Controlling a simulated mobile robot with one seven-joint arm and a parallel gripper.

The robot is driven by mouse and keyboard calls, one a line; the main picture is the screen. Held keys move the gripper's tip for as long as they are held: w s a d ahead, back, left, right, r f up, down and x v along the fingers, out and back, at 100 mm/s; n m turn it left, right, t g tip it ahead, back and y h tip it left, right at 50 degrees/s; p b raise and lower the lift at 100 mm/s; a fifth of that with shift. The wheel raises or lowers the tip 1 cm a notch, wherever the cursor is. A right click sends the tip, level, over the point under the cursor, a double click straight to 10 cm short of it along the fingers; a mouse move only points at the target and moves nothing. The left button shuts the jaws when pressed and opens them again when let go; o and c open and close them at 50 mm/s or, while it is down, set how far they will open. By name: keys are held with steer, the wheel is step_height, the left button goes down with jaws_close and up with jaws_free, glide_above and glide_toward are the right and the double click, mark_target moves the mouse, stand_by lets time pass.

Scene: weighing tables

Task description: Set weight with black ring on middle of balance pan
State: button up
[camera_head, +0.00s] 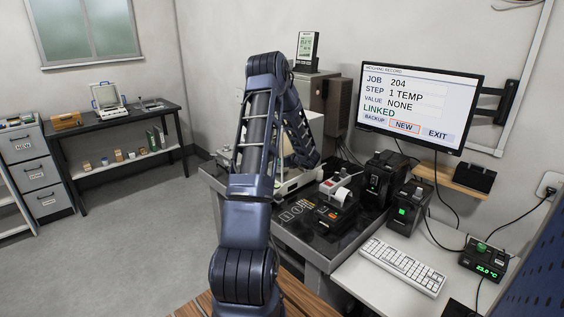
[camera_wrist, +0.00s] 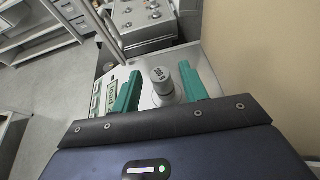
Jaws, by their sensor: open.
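A grey metal cylindrical weight (camera_wrist: 162,84) with dark markings on its top stands upright between the green fingers of my gripper (camera_wrist: 160,71) in the wrist view. The fingers are open, with a gap visible on both sides of the weight. I cannot make out a black ring on it from this angle. The weight appears to stand on the white balance (camera_wrist: 112,88), which has a green label.
A grey metal block (camera_wrist: 137,22) with several round pieces on top stands beyond the balance. A thin upright post rises near the left finger. In the head view, a small printer (camera_head: 337,205), a keyboard (camera_head: 403,266) and a monitor (camera_head: 419,103) are to the right.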

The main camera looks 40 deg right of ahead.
steer(key=v, duration=1.2)
stand_by(0.5)
